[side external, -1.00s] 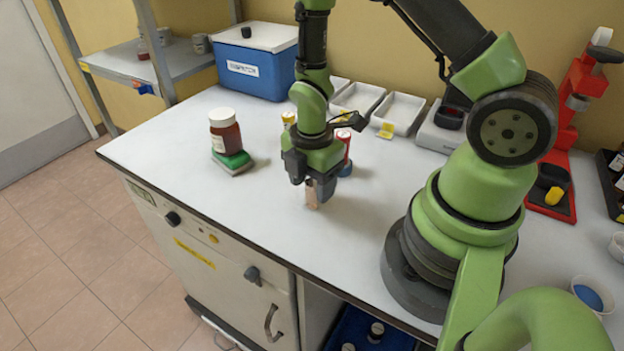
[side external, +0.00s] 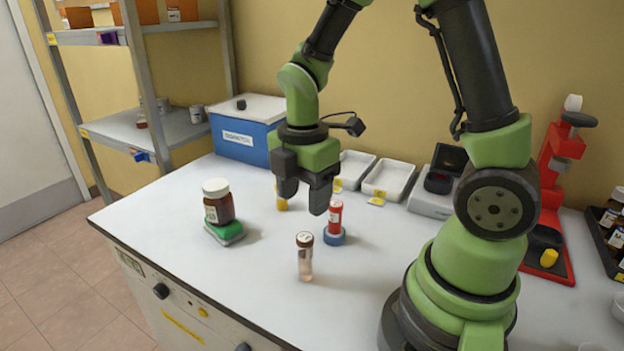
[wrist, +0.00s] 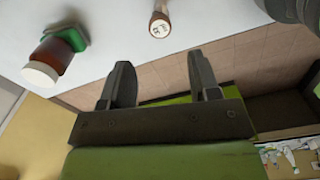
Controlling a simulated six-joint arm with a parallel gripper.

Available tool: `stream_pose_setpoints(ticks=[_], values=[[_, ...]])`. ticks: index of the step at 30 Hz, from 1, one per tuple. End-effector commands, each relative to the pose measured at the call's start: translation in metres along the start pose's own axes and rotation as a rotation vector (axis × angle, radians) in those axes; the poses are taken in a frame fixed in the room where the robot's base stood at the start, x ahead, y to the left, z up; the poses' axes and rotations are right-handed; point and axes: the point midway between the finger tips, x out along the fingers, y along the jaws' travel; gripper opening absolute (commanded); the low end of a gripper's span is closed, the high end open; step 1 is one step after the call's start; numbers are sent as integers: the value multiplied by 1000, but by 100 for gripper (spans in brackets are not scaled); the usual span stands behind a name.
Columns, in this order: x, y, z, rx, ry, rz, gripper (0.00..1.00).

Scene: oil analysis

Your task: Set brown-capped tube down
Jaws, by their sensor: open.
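The brown-capped tube (side external: 305,257) stands upright on the white bench near its front edge, with pale pinkish contents. In the wrist view its labelled brown cap (wrist: 160,25) shows beyond the fingertips. My gripper (side external: 305,200) is open and empty, raised above and behind the tube, and not touching it. The two fingers (wrist: 158,80) stand apart with nothing between them.
A red tube (side external: 335,217) stands in a blue holder right of the tube. A brown jar (side external: 218,202) sits on a green block to the left. A yellow item (side external: 282,203) stands behind. White trays (side external: 388,180) and a blue box (side external: 240,138) line the back.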

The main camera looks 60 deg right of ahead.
Motion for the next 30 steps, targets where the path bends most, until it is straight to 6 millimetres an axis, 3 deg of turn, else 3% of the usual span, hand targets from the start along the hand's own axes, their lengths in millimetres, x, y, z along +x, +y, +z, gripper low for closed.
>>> stream_pose_setpoints(ticks=[4, 7, 12, 15, 21, 30], values=[[-32, -6, -5, 216, 39, 82, 56], [-64, -18, -10, 489, 114, 161, 56], [-112, -52, -18, 1003, 330, 246, 56], [-131, -72, -21, 1254, 471, 246, 56], [-147, -99, -24, 1564, 669, 189, 56], [-149, -105, -25, 1640, 714, 163, 56]])
